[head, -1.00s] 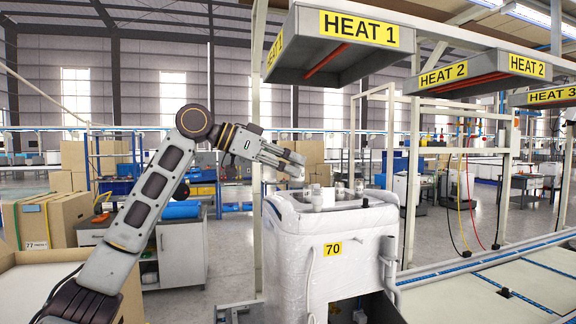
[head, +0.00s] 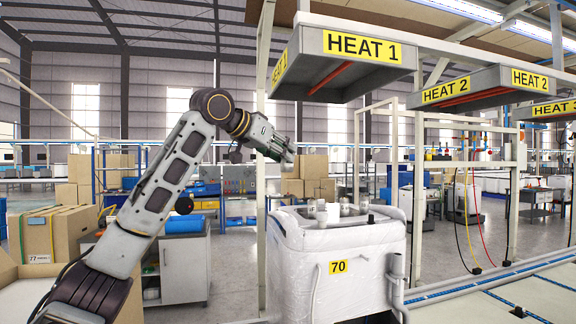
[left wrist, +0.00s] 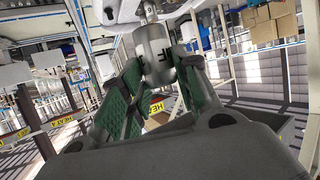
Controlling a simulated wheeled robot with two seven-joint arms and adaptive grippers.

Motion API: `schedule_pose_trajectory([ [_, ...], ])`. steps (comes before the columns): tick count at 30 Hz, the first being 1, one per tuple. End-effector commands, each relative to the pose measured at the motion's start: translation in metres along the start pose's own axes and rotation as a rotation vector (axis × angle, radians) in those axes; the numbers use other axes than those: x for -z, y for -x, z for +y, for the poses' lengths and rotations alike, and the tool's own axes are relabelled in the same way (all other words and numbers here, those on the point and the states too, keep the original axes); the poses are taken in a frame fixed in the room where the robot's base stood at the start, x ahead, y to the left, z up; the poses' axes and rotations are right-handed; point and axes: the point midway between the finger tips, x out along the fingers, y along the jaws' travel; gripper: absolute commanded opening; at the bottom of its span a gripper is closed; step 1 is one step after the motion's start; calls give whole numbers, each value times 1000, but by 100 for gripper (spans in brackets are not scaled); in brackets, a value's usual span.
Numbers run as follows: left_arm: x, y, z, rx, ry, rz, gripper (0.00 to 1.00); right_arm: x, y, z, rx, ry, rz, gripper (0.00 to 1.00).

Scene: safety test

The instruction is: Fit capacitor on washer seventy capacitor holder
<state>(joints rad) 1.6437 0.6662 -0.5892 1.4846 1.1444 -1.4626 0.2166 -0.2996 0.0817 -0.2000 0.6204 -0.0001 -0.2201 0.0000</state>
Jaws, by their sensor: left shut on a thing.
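The washer marked 70 (head: 295,250) stands right of centre in the head view, with a white, wrapped-looking body. Several small grey and white cylindrical parts (head: 345,208) stand on its top; I cannot tell which is the capacitor holder. My left gripper (head: 288,153) is above and slightly left of the washer's top, angled down to the right and apart from it. In the left wrist view its green-padded fingers (left wrist: 152,92) are shut on the capacitor (left wrist: 155,57), a grey cylinder with dark lettering and a narrow stud at one end. My right gripper is not in view.
The HEAT 1 hood (head: 345,70) hangs above the washer, with a pale upright post (head: 266,150) beside the gripper. A cardboard box (head: 50,235) stands at left, and a grey cabinet (head: 185,268) stands behind my arm. A conveyor (head: 490,290) runs at right.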

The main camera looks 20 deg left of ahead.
Motion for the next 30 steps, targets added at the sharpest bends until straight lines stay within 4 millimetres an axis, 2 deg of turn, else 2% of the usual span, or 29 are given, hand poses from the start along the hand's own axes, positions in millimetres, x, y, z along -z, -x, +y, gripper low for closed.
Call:
schedule_pose_trajectory([
  [7,30,25,-9,105,42,4,7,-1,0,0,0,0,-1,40],
  [13,45,42,-11,153,62,2,7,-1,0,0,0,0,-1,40],
  [25,61,67,-8,227,93,1,7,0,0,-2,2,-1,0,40],
  [30,58,73,-5,272,111,0,7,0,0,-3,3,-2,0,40],
])
